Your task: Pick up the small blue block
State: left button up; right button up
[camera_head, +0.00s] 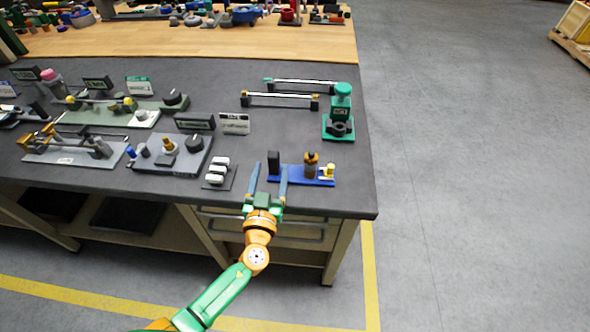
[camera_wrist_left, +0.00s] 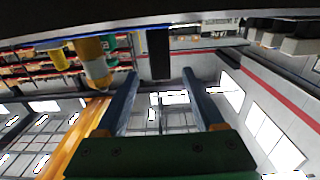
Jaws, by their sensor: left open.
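A small upright block (camera_head: 273,160) stands at the left end of a blue base plate (camera_head: 300,182) near the table's front edge. It looks nearly black, so I cannot confirm that it is blue. My left gripper (camera_head: 270,168) is open, with its two blue-grey fingers pointing at the block from the front. In the left wrist view, which looks upside down, the dark block (camera_wrist_left: 159,52) shows between and beyond the fingertips (camera_wrist_left: 159,74). No contact with the fingers is visible. My right gripper is not in view.
A brown-orange cylinder (camera_head: 311,165) and a yellow part (camera_head: 328,171) stand on the same plate, right of the block. A white-switch panel (camera_head: 217,174) lies to the left. A green press-like device (camera_head: 341,113) stands behind. The dark tabletop (camera_head: 265,130) behind the plate is clear.

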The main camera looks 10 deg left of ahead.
aim_at(272, 161)
pick_arm(q)
jog(key=w, duration=0.5)
jog(key=shift+w+r, duration=0.1)
jog(key=shift+r, duration=0.2)
grip_shut()
dwell(1.0)
